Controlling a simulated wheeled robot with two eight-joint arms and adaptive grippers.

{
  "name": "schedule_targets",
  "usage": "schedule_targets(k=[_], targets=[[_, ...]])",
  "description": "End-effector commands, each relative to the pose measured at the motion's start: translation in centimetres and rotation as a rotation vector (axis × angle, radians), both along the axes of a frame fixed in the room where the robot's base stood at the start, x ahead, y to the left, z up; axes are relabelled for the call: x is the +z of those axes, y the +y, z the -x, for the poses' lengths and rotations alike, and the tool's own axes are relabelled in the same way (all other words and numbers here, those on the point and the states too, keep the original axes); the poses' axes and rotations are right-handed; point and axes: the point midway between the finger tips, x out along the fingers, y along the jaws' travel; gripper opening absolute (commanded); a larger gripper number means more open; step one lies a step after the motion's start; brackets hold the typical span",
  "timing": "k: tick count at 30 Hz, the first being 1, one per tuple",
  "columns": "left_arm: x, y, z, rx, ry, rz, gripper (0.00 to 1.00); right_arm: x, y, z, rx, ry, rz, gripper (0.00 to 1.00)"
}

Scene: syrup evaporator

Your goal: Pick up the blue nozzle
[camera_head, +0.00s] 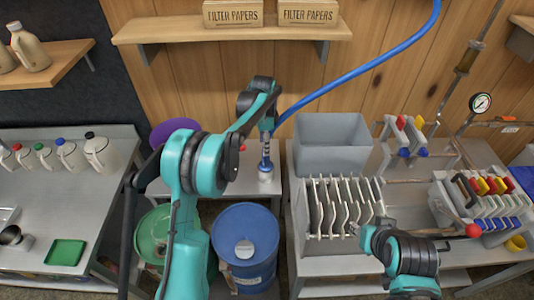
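The blue nozzle (266,161) is upright at the back of a grey bench, left of the grey bin. Its lower end meets a small white holder or cup (265,177). A blue hose (355,73) runs from the upper right down to behind my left gripper. My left gripper (267,128) points down right above the nozzle, at or around its top. Its fingers are too small and covered to tell whether they touch or grip it. My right gripper (361,230) is low at the right, near the filter plates, its fingers not clear.
A grey bin (331,143) stands right of the nozzle. A rack of pale filter plates (338,205) is in front of it. A blue drum (246,255) and a green drum (152,235) stand below. A shelf (230,28) with filter paper boxes hangs above.

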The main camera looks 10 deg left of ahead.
Motion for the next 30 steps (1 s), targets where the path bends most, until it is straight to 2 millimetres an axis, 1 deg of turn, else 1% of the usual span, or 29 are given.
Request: schedule_targets(k=[1, 5, 9, 14, 18, 21, 24, 29, 30], targets=[[-0.9, -0.1, -0.4, -0.017, 0.009, -0.001, 0.52, -0.3, 0.0, 0.0, 0.000, 0.000, 0.000, 0.40], [-2.8, -0.2, -0.7, -0.038, 0.019, -0.001, 0.52, -1.0, 0.0, 0.0, 0.000, 0.000, 0.000, 0.40], [-4.4, -0.2, -0.6, -0.040, 0.020, -0.001, 0.52, -1.5, 0.0, 0.0, 0.000, 0.000, 0.000, 0.40], [-5.8, -0.3, -0.5, -0.039, 0.019, -0.001, 0.52, -2.2, 0.0, 0.0, 0.000, 0.000, 0.000, 0.40], [-8.1, -0.4, -0.1, -0.038, 0.019, -0.001, 0.52, -3.4, 0.0, 0.0, 0.000, 0.000, 0.000, 0.40], [-9.4, -0.4, -0.1, -0.038, 0.019, -0.001, 0.52, -3.8, 0.0, 0.0, 0.000, 0.000, 0.000, 0.40], [-9.9, -0.4, -0.1, -0.038, 0.018, -0.002, 0.52, -3.9, 0.0, 0.0, 0.000, 0.000, 0.000, 0.40], [-9.7, -0.3, -0.1, -0.037, 0.017, -0.001, 0.52, -3.8, 0.0, 0.0, 0.000, 0.000, 0.000, 0.40], [-9.7, -0.3, -0.1, -0.037, 0.017, -0.001, 0.44, -3.8, 0.0, 0.0, 0.000, 0.000, 0.000, 0.40]])
